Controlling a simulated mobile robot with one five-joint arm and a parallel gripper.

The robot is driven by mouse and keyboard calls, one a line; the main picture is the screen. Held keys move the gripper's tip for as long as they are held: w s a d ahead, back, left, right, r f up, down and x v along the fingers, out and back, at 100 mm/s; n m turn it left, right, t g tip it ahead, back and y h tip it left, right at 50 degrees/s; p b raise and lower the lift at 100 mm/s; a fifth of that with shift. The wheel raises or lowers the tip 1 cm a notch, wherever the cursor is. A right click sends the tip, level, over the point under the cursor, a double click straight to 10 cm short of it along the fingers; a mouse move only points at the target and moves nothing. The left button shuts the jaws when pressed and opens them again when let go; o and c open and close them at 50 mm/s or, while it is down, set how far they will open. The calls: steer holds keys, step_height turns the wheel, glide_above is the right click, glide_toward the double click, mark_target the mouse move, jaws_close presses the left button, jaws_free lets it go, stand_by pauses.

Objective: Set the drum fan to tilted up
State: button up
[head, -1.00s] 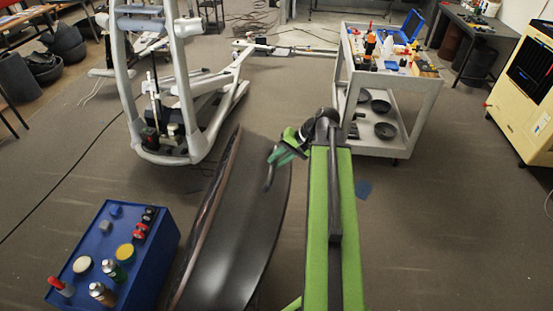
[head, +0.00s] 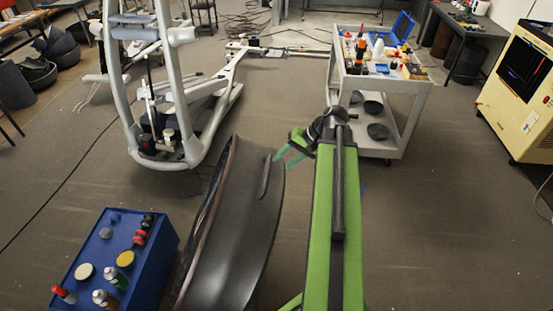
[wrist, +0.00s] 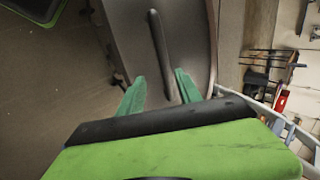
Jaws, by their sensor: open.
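The drum fan (head: 236,235) is a large dark drum standing on edge in the lower middle of the head view, its grille side facing left. A dark bar handle (head: 265,177) runs along its upper rim; in the wrist view the handle (wrist: 160,50) stands out from the grey drum shell (wrist: 190,30). My gripper (head: 282,154) has green fingers and is just right of the drum's top, near the handle. In the wrist view the gripper (wrist: 156,88) is open, with the handle's lower end between or just beyond the fingertips. Contact cannot be told.
A blue box (head: 150,262) with cans and jars on top stands left of the drum. A grey exercise machine (head: 185,110) is behind it. A white cart (head: 395,100) with tools stands behind my arm, and a cream cooler (head: 520,90) at right.

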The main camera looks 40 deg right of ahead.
steer(key=p+v, duration=0.6)
steer(key=v, duration=0.4)
steer(key=shift+s, duration=0.15)
